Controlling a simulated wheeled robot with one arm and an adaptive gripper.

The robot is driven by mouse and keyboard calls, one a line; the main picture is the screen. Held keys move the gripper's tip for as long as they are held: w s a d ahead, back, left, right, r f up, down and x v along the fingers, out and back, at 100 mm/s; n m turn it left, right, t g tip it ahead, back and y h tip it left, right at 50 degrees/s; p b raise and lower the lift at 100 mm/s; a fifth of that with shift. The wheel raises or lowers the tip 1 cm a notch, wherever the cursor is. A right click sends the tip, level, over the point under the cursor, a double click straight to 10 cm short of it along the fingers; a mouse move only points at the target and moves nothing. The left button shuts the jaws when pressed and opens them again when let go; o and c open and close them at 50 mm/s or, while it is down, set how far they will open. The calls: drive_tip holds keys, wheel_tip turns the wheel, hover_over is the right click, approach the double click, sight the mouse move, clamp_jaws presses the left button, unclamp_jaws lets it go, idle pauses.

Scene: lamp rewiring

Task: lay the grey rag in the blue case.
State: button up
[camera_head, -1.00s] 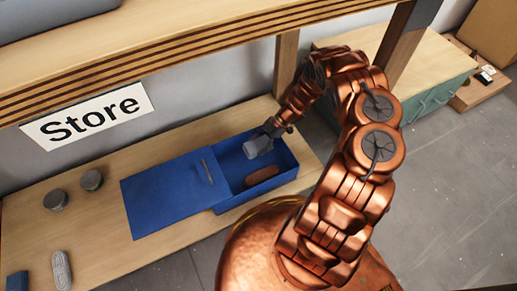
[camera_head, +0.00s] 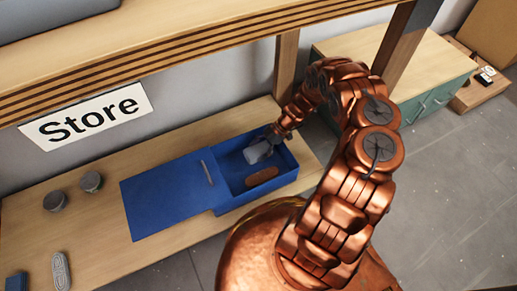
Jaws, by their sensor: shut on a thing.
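The blue case (camera_head: 222,208) lies on the wooden shelf with its sliding lid (camera_head: 160,197) drawn to the left, so its right part is open. My gripper (camera_head: 266,144) is over the open part, at the case's back right. It is shut on the grey rag (camera_head: 257,153), which hangs inside or just above the opening. Whether the rag touches the case floor cannot be told. The fingers are small and partly hidden by the rag and the wrist.
A brown oval thing (camera_head: 262,177) lies in the case, in front of the rag. Two grey round tins (camera_head: 54,201), a grey oblong thing (camera_head: 61,270) and a small blue box (camera_head: 17,281) stand to the left. A wooden beam (camera_head: 180,50) runs above.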

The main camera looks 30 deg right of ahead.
drive_tip(key=o, duration=1.2)
drive_tip(key=shift+o, duration=0.2)
drive_tip(key=shift+r, duration=0.15)
drive_tip(key=shift+r+b, duration=0.35)
drive_tip(key=shift+b, duration=0.15)
drive_tip(key=p+v, duration=0.2)
drive_tip(key=v, duration=0.5)
drive_tip(key=shift+d+r+p, duration=0.2)
drive_tip(key=shift+r+p, duration=0.15)
